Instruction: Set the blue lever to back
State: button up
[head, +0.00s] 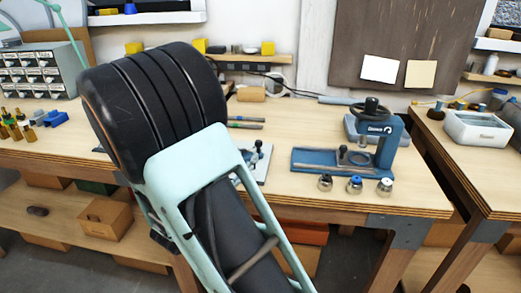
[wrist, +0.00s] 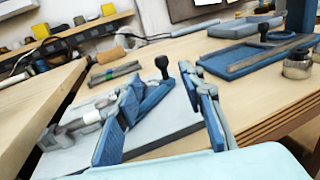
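In the wrist view, a light grey plate (wrist: 60,165) lies on the wooden bench with a clamp-like fixture on it. A lever with a black ball knob (wrist: 161,62) stands up on this fixture, and a blue bar (wrist: 153,100) runs below the knob. I take this to be the blue lever. My gripper (wrist: 163,82) is open, with one finger on each side of the knob and bar. I cannot tell whether either finger touches them.
A blue press (head: 375,140) with a flat base stands right of the plate. Several small metal jars (head: 354,185) line the bench's front edge. Files (head: 245,122) lie behind the plate. A white bin (head: 475,130) sits on the right-hand bench.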

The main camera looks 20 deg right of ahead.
aim_at(257, 144)
jog(key=x, duration=1)
jog(key=shift+d+b, duration=0.1)
jog(key=shift+b, duration=0.3)
grip_shut()
